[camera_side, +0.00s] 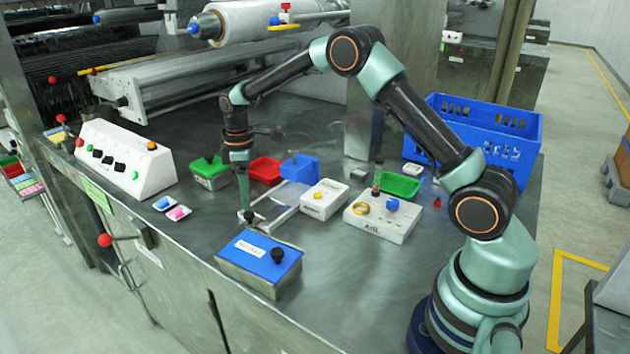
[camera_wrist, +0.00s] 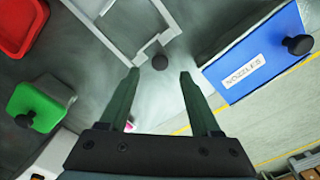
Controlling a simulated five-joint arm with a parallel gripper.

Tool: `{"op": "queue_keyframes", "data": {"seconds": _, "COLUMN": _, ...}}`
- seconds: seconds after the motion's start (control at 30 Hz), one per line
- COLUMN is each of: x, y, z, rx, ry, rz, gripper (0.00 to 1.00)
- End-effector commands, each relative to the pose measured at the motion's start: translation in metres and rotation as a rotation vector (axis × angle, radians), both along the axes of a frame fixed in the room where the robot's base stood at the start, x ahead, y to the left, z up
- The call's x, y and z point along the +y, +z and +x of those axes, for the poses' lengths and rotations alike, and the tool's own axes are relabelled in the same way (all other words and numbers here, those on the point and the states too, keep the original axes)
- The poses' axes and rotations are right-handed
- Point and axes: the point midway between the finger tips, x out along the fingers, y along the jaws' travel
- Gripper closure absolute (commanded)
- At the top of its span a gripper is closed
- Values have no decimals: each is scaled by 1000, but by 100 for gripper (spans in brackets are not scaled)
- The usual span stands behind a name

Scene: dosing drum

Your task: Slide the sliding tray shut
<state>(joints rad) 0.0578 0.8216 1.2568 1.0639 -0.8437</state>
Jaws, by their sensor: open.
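A pale tray in a white frame (camera_side: 282,212) lies on the metal bench, and I take it for the sliding tray. Its frame (camera_wrist: 118,32) also shows at the top of the wrist view. A small dark knob (camera_wrist: 160,62) sits at the frame's near end. In the side view the knob is low, close to my fingertips. My gripper (camera_wrist: 160,74) is open, with its two fingers apart and nothing held between them. The knob appears between the fingertips in the wrist view; I cannot tell whether they touch it. In the side view my gripper (camera_side: 243,200) points down at that end.
A blue-lidded NOZZLES box (camera_side: 260,258) with a black knob stands in front. A white box (camera_side: 324,200) adjoins the frame's right. Behind are a green-lidded box (camera_side: 209,172), red tray (camera_side: 265,170) and blue bin (camera_side: 300,168). A white control box (camera_side: 125,160) stands left.

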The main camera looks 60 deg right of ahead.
Motion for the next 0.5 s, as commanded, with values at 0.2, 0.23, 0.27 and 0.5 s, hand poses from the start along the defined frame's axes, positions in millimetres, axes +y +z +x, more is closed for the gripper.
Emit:
{"op": "queue_keyframes", "data": {"seconds": 0.2, "x": 0, "y": -35, "z": -1, "rx": 3, "ry": 0, "rz": 0, "gripper": 36}}
{"op": "queue_keyframes", "data": {"seconds": 0.23, "x": 0, "y": -38, "z": -1, "rx": 2, "ry": 0, "rz": 1, "gripper": 36}}
{"op": "queue_keyframes", "data": {"seconds": 0.27, "x": 0, "y": -40, "z": 0, "rx": 1, "ry": 0, "rz": 0, "gripper": 36}}
{"op": "queue_keyframes", "data": {"seconds": 0.5, "x": 0, "y": -50, "z": 0, "rx": -1, "ry": -1, "rz": -1, "gripper": 36}}
